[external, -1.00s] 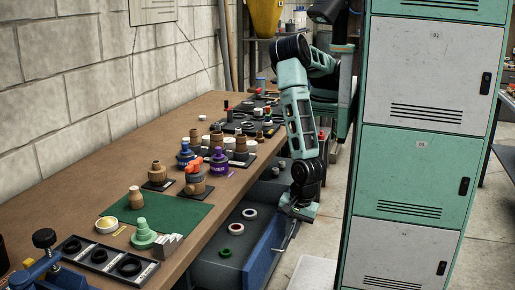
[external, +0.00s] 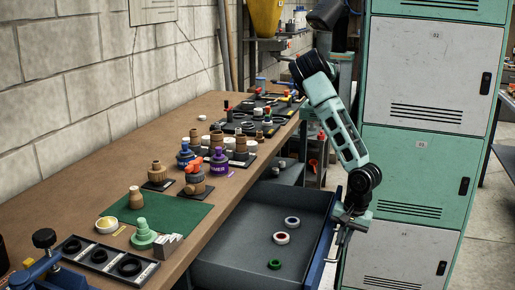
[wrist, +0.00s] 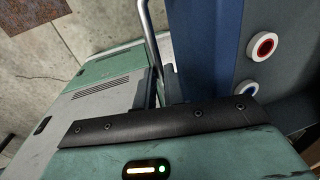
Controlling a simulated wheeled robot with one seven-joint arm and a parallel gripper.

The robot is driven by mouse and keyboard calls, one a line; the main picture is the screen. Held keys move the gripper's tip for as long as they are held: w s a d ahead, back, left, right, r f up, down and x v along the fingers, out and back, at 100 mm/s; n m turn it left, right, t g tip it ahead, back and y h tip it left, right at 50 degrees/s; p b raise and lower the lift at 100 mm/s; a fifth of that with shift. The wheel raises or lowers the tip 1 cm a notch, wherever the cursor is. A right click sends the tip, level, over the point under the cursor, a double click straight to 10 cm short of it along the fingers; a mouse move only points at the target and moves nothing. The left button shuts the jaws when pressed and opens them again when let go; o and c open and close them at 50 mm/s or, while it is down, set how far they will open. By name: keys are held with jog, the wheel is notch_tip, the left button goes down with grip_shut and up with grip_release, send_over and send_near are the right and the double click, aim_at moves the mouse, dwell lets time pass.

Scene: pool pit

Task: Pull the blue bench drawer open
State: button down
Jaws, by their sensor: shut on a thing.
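The blue bench drawer (external: 321,252) stands far out from under the wooden bench, its grey inside showing. Its blue front also shows upright in the wrist view (wrist: 203,45). The metal bar handle (wrist: 154,45) runs along the outer side of that front. My gripper (external: 347,226) is at the drawer front, shut on the handle. Its fingertips are hidden behind its own body in the wrist view. Inside the drawer lie a white ring with a red centre (external: 281,238), a white ring with a blue centre (external: 292,222) and a green ring (external: 274,264).
Green and grey lockers (external: 410,170) stand close to the right of my gripper, with little room between them and the drawer front. The bench top (external: 100,185) holds fittings, a green mat (external: 165,222) and a black tray (external: 105,262).

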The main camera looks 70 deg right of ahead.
jog(key=shift+s, duration=1.1)
jog(key=c, duration=1.5)
grip_release()
jog(key=shift+r, duration=0.15)
notch_tip(320, 180, up, 12)
jog(key=s+p, duration=0.2)
jog(key=p, duration=0.6)
jog(key=shift+f+p, duration=0.2)
jog(key=shift+p, duration=0.1)
jog(key=shift+s, duration=0.1)
